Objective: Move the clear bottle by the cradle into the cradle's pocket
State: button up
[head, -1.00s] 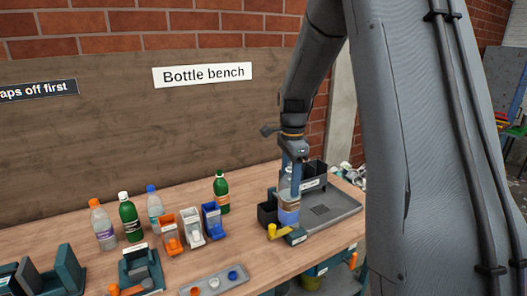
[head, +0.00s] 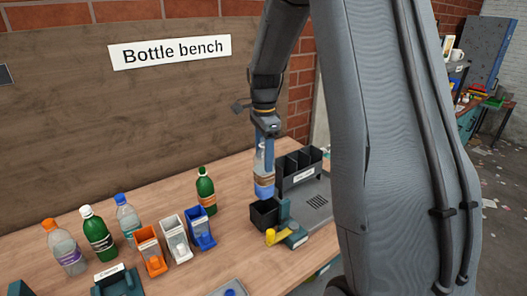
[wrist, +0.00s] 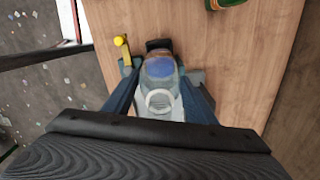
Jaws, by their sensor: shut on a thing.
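The clear bottle (head: 264,191) has a blue lower part and a brown band; it hangs upright in my gripper (head: 264,160). My gripper is shut on its upper part. The wrist view shows the bottle (wrist: 160,70) from above between my two fingers. The cradle (head: 290,232) is teal with a yellow lever (head: 276,237) and a black open pocket (head: 264,214). In the head view the bottle's base is just above the pocket's rim. In the wrist view the bottle covers part of the pocket (wrist: 158,44); exact alignment is hard to tell.
A black divided bin (head: 298,172) stands on a grey tray (head: 318,205) behind the cradle. A green bottle (head: 206,191), orange, white and blue holders (head: 174,238) and several capped bottles stand to the left. The bench between is clear.

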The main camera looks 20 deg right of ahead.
aim_at(264, 188)
jog(key=shift+f+b, duration=3.05)
jog(key=shift+f, duration=3.35)
jog(key=o, duration=1.5)
notch_tip(264, 188, up, 8)
jog(key=b, duration=0.3)
jog(key=s+a+f+n, duration=0.3)
jog(key=s+n, duration=0.3)
jog(key=s+a+f+n+t+b, duration=0.1)
jog(key=s+a+f+n, duration=0.2)
jog(key=s+n, duration=0.3)
jog(key=s+a+f+n+b, duration=0.1)
jog(key=s+a+f+n, duration=0.2)
jog(key=s+a+n, duration=0.2)
jog(key=shift+s+a+n, duration=0.15)
jog(key=shift+s+n, duration=0.35)
jog(key=shift+n, duration=0.4)
